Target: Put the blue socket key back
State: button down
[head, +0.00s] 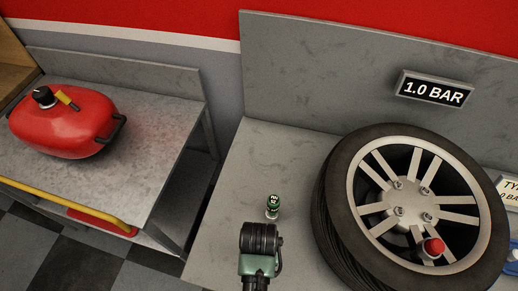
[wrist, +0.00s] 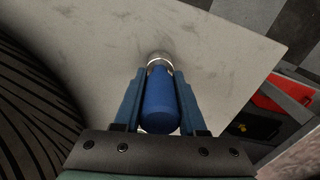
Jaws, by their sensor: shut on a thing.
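The blue socket key (wrist: 160,103) shows in the wrist view as a rounded blue handle with a silver end (wrist: 159,59) pointing up the picture. My gripper (wrist: 158,76) is shut on it, one finger along each side. The silver end is over the grey bench top (wrist: 228,42); whether it touches the bench I cannot tell. In the head view, the key and the fingers cannot be made out; a dark and green arm part of mine is at the bottom middle.
A 1.0 BAR sign (head: 434,89) is behind. A red fuel can (head: 65,125) sits on the left bench.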

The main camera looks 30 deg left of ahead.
jog(key=shift+f, duration=0.15)
jog(key=shift+c, duration=2.4)
grip_release()
